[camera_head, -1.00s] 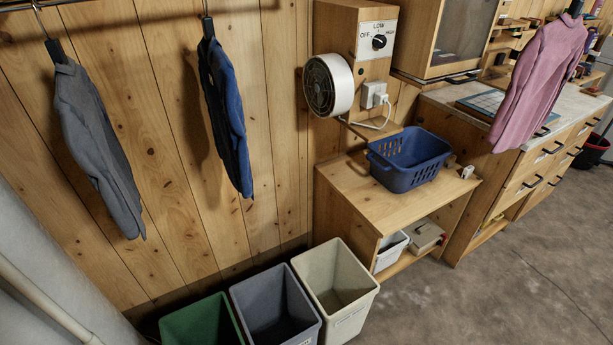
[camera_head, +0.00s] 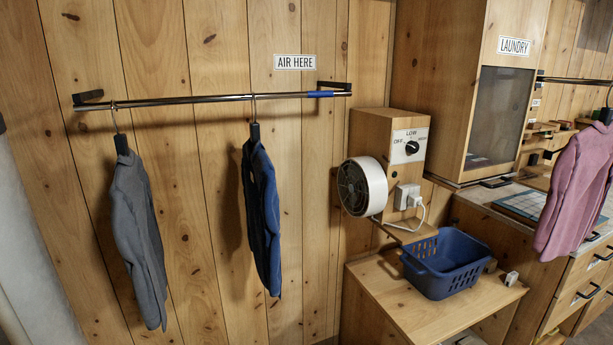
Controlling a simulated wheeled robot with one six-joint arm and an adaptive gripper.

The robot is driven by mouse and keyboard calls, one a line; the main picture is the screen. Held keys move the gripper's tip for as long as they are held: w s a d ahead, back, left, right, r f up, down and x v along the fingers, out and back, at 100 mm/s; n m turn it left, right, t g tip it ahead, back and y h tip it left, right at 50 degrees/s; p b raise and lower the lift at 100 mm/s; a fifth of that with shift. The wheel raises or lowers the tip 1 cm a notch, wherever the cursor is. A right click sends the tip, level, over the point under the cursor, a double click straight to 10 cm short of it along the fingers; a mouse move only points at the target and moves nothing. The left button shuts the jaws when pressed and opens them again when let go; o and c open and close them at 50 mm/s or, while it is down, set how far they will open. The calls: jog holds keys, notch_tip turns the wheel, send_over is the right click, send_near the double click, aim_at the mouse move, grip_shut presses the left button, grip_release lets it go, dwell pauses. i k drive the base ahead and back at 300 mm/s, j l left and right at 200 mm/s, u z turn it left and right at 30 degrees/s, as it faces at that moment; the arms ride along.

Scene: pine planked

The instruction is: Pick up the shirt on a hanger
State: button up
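Three shirts hang on hangers. A grey shirt (camera_head: 140,237) hangs at the left of a wall rail (camera_head: 205,99). A dark blue shirt (camera_head: 262,213) hangs near the rail's middle, under a sign reading "AIR HERE" (camera_head: 294,62). Both have dark hanger parts at the collar and hooks over the rail. A pink shirt (camera_head: 571,190) hangs at the right edge from another rail (camera_head: 575,80), in front of the counter. My gripper is not in view.
A white fan (camera_head: 362,187) sticks out beside a control box with a dial (camera_head: 411,147). A blue basket (camera_head: 445,263) stands on a low wooden cabinet (camera_head: 381,303). Wall right of the blue shirt is bare.

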aim_at(135, 225)
jog(key=u, duration=0.55)
jog(key=i+l+u, duration=0.1)
jog(key=l+u, duration=1)
jog(key=l, duration=0.15)
jog(key=k+l, duration=0.1)
jog(key=l, duration=0.35)
jog(key=l+u, duration=0.1)
jog(key=l, duration=0.3)
jog(key=k+l, duration=0.15)
jog(key=l, duration=0.3)
